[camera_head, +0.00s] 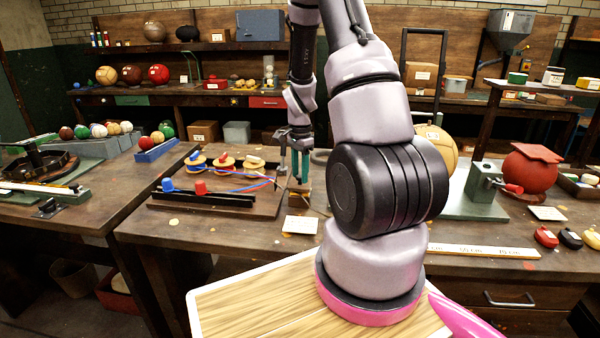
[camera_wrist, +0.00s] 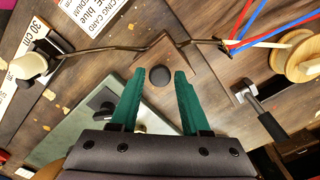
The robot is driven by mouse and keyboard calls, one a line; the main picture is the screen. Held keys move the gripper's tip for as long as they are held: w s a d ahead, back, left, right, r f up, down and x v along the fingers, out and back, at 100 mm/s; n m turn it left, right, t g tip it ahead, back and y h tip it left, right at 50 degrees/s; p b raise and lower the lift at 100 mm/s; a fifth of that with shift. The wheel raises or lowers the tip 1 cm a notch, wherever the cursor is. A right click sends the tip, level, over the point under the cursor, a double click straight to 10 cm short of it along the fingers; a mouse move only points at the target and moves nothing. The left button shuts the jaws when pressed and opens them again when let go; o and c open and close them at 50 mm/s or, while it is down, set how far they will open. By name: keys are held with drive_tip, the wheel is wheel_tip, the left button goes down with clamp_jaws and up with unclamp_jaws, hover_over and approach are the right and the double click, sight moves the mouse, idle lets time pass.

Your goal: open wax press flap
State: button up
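My gripper (camera_head: 300,172) points down over the bench with its two green fingers apart and nothing seen between them. In the wrist view its fingertips (camera_wrist: 160,72) are over a brown wooden block (camera_wrist: 197,62) with a dark round spot. The same small block (camera_head: 304,196) shows under the fingers in the head view; touching or apart cannot be told. A thin brass rod (camera_wrist: 120,47) runs across beside the fingertips. A green metal fixture (camera_head: 484,184) with a red handle stands on a green plate at right. No flap is clearly recognisable, and I cannot tell which part is the wax press.
A tray with thread spools (camera_head: 226,163) and red and blue threads lies left of my gripper. A white card (camera_head: 300,225) and a ruler (camera_head: 485,250) lie at the bench front. A red ball-like object (camera_head: 530,178) stands right. My arm hides the bench's middle.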

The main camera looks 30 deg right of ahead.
clamp_jaws()
idle(1.2)
